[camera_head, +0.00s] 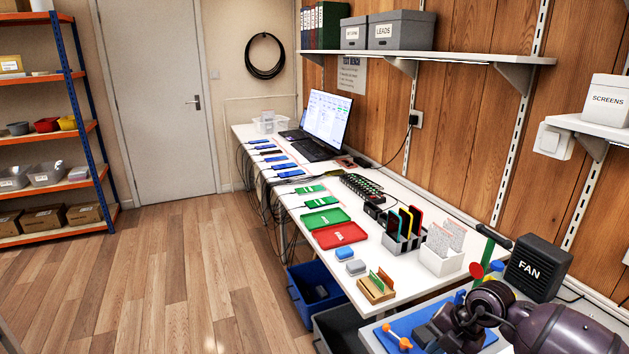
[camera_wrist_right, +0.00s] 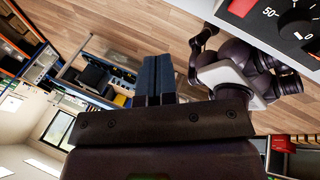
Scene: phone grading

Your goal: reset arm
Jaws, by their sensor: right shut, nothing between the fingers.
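My left gripper does not show in the head view. Dark arm links of mine show at the upper right of the wrist view.
A black FAN box (camera_head: 537,267) stands close to my right arm. Nearby are a white card holder (camera_head: 441,261), a wooden rack (camera_head: 376,290), a red tray (camera_head: 340,236) and a green tray (camera_head: 325,218). The floor at left is clear.

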